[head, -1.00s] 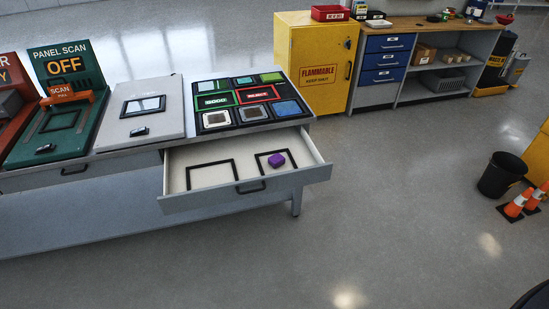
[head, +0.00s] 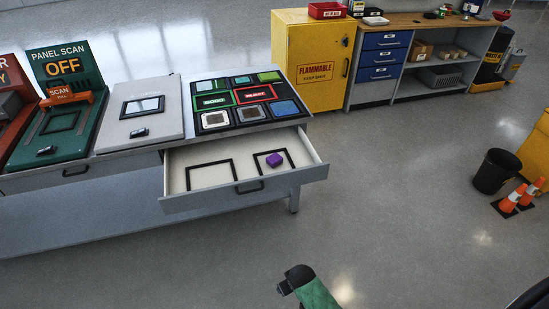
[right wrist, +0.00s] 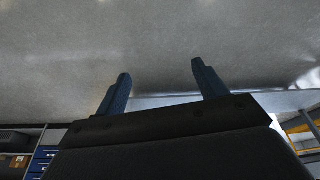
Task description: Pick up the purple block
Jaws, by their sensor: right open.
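The purple block (head: 274,160) lies in the open drawer (head: 245,200) of the grey bench, within the right one of two black square outlines on the drawer floor. My right gripper (right wrist: 160,68) shows in the right wrist view with its two blue fingers wide apart and nothing between them. That view shows mostly grey floor beyond the fingers, and the block is not in it. In the head view, a green and black part of my arm (head: 310,288) rises at the bottom, well apart from the drawer. My left gripper is not in view.
The bench top holds a board of coloured panels (head: 246,100), a grey panel with a screen (head: 142,107) and a green PANEL SCAN stand (head: 62,68). A yellow cabinet (head: 313,62) stands behind. A black bin (head: 495,171) and orange cones (head: 512,198) stand right. The floor before the drawer is clear.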

